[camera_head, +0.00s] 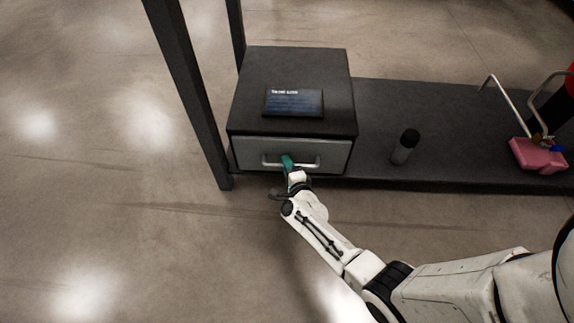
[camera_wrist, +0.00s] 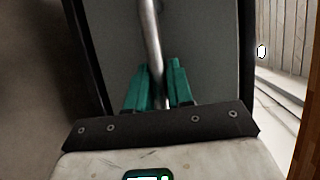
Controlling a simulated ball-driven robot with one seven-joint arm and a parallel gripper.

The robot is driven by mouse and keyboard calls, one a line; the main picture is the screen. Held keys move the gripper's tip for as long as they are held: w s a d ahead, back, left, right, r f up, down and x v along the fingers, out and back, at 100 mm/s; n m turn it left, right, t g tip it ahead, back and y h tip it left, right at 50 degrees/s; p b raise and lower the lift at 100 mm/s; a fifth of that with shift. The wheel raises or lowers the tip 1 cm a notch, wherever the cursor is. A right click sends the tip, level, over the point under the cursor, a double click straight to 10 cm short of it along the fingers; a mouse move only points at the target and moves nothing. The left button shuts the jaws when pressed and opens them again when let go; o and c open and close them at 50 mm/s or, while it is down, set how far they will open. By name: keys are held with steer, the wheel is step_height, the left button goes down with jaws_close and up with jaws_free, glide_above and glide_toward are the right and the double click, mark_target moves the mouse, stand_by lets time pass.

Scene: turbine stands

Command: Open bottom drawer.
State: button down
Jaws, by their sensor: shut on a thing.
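A dark cabinet (camera_head: 290,68) stands at the left end of a low black shelf in the head view. Its grey drawer front (camera_head: 245,153) faces me, with a metal bar handle (camera_head: 312,163) across it. The drawer front looks about flush with the cabinet. My gripper (camera_head: 288,163) is at the middle of the handle. In the wrist view, the teal fingers of my gripper (camera_wrist: 160,88) are on both sides of the handle (camera_wrist: 151,40), shut on it, with the grey drawer front (camera_wrist: 195,35) behind.
A black and grey cylinder (camera_head: 405,146) and a pink object (camera_head: 538,155) with metal rods stand on the shelf (camera_head: 445,178) to the right. A dark card (camera_head: 293,102) lies on the cabinet. A dark post (camera_head: 190,95) rises at the left. The floor in front is clear.

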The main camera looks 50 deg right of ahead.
steer(key=shift+s+a, duration=0.1)
steer(key=shift+a, duration=0.05)
steer(key=s+a+p, duration=0.2)
steer(key=s+a, duration=1.5)
steer(key=a, duration=0.5)
steer(key=shift+s+a, duration=0.15)
steer(key=shift+s, duration=0.05)
steer(key=c, duration=1.4)
jaws_free()
steer(key=p+v, duration=0.2)
steer(key=v, duration=0.8)
steer(key=shift+s+a+r, duration=0.1)
steer(key=shift+s+a, duration=0.1)
steer(key=shift+s, duration=0.1)
